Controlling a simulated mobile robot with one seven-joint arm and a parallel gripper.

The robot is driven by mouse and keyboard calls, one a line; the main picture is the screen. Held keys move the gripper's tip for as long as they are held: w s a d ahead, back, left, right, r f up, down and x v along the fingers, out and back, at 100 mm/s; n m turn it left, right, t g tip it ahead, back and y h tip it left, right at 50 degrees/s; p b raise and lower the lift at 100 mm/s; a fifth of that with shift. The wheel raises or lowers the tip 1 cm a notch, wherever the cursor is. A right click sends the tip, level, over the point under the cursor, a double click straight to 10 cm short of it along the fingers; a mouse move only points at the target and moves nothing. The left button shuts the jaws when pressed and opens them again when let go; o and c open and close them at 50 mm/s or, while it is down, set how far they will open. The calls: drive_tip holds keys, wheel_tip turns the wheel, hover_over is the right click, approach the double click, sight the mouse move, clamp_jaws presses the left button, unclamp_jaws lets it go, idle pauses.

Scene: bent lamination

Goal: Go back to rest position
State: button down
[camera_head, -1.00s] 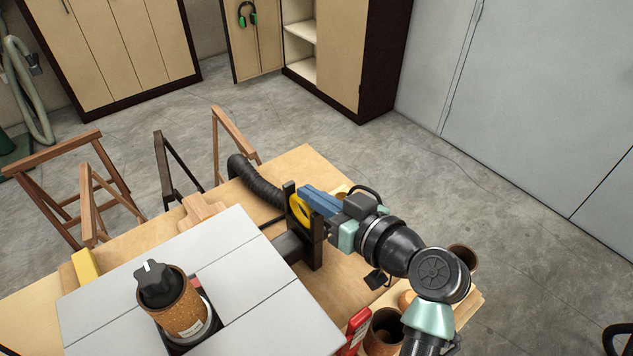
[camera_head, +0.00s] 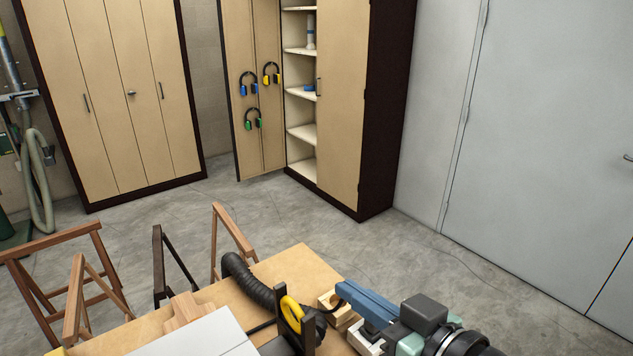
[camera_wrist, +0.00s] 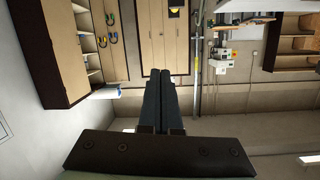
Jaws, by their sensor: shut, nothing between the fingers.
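My gripper (camera_head: 341,288) has blue fingers that lie together with nothing between them. In the head view it is at the lower right, over the far right part of the workbench, pointing toward the upper left. In the wrist view the closed fingers (camera_wrist: 160,75) point out across the room at the cabinets and wall. My wrist and arm run off the lower right corner of the head view.
The wooden workbench (camera_head: 285,268) bears a black hose (camera_head: 246,279), a yellow ring (camera_head: 291,313) on a dark stand, small wood blocks and a grey panel (camera_head: 200,337). Wooden trestles (camera_head: 228,229) stand left. An open cabinet (camera_head: 340,100) stands behind. Floor is clear at right.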

drive_tip(key=w+a+r+m+t+h, duration=0.1)
drive_tip(key=w+r+t+h, duration=0.25)
drive_tip(key=r, duration=0.55)
drive_tip(key=s+a+r+m+t+h, duration=0.2)
drive_tip(key=s+r+t, duration=0.3)
drive_tip(key=r, duration=0.7)
drive_tip(key=s+a+r+m+t+h, duration=0.2)
drive_tip(key=s+r+t, duration=0.4)
drive_tip(key=r, duration=0.7)
drive_tip(key=shift+s+a+r+h, duration=0.3)
drive_tip(key=shift+s+a+h, duration=0.1)
drive_tip(key=shift+s+h, duration=0.15)
